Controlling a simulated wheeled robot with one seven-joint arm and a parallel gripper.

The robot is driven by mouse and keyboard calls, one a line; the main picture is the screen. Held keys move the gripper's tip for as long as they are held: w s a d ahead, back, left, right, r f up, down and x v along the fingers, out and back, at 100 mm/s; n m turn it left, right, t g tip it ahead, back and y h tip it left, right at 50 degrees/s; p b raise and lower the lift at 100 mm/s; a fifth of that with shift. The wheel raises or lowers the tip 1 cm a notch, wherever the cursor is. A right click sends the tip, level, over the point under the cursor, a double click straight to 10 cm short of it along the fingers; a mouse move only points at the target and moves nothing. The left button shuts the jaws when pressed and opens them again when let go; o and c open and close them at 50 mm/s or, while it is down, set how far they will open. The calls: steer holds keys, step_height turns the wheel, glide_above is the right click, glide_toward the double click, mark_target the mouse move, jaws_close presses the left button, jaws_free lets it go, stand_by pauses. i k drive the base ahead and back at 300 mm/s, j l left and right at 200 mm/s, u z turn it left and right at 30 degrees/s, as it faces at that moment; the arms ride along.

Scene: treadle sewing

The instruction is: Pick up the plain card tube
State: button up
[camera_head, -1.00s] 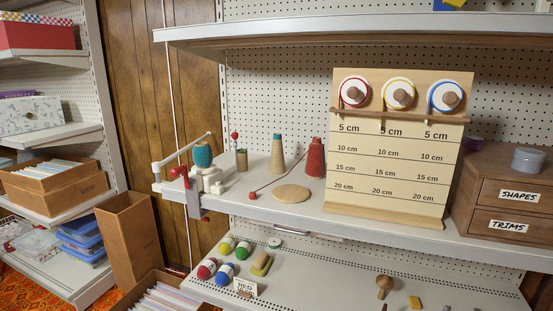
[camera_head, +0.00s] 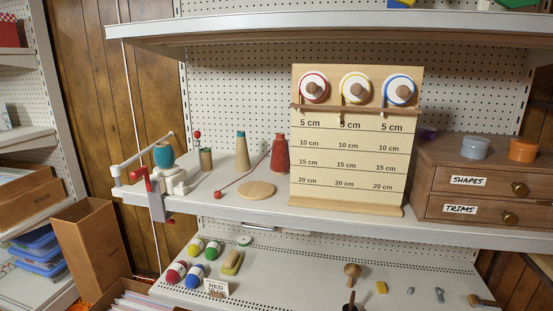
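No thing is plainly recognisable as the plain card tube. On the middle shelf, a short brown cylinder (camera_head: 206,160) with a thin stem and red ball above it stands between the winder and a tan cone (camera_head: 242,155) with a teal top. I cannot tell whether this cylinder is a card tube. A red cone (camera_head: 280,157) stands further right, with a red thread running down to a small red ball (camera_head: 217,196). A white winder (camera_head: 173,183) with teal yarn (camera_head: 163,156) is clamped at the shelf's left end. My gripper is not in view.
A round wooden disc (camera_head: 257,190) lies near the shelf front. A ribbon board (camera_head: 350,150) and a drawer cabinet (camera_head: 480,190) fill the right. Balls of yarn (camera_head: 196,246) and small tools lie on the lower shelf. A tall brown box (camera_head: 92,250) stands left.

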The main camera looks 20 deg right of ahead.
mark_target(164, 156)
steer(key=i+j, duration=0.15)
steer(key=j, duration=0.2)
steer(key=i+j+z, duration=0.1)
steer(key=j, duration=0.2)
steer(key=i+j, duration=0.1)
steer(key=j, duration=0.25)
steer(key=i+j+z, duration=0.3)
steer(key=j, duration=0.6)
steer(key=j+z, duration=0.25)
steer(key=j, duration=0.65)
steer(key=i+j+z, duration=0.1)
steer(key=j+z, duration=0.2)
steer(key=j, duration=0.7)
